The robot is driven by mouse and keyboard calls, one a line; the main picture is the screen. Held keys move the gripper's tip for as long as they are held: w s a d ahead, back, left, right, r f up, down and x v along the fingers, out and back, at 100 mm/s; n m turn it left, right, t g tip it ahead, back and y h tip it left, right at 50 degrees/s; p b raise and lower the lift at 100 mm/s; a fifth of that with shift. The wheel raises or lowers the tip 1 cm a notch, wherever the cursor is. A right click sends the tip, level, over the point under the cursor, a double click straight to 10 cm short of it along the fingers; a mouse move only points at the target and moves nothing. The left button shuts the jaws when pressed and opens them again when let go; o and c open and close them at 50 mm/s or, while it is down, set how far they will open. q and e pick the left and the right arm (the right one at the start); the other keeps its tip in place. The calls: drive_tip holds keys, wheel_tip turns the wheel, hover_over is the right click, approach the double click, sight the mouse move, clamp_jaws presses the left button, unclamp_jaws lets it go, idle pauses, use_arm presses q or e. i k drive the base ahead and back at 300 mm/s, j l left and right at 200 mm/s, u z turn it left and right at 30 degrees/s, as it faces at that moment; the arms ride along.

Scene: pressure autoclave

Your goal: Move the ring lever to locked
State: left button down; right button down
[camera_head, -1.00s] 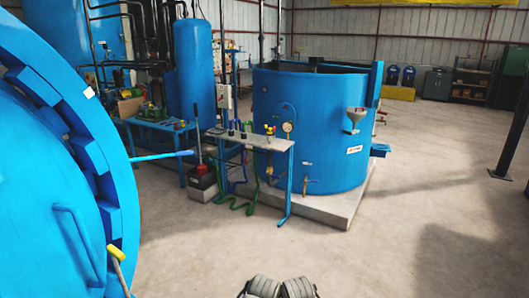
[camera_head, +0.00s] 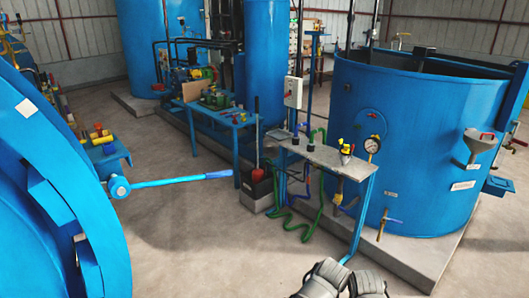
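The ring lever (camera_head: 165,182) is a bright blue rod with a round hub (camera_head: 119,187) at its left end, beside the edge of the big blue autoclave door ring (camera_head: 60,215) at the left. The rod points right, nearly level in the picture, with a darker blue grip (camera_head: 219,174) at its free end. Nothing of mine touches it. Two dark grey parts of mine show at the bottom, right of centre, well below and right of the lever. I see no gripper fingers. The locked position has no mark that I can make out.
A grey-topped bench (camera_head: 318,155) with gauge and hoses stands before a round blue tank (camera_head: 430,140) on a concrete plinth. A blue table (camera_head: 215,112) with fittings stands behind the lever. Bare floor (camera_head: 190,245) is free below the lever.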

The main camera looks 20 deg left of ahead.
sight(110, 188)
drive_tip(key=i+u, duration=0.15)
drive_tip(key=i, duration=0.3)
drive_tip(key=i+l+u, duration=0.15)
drive_tip(key=i, duration=0.3)
drive_tip(key=i+l+u, duration=0.15)
drive_tip(key=i, duration=0.3)
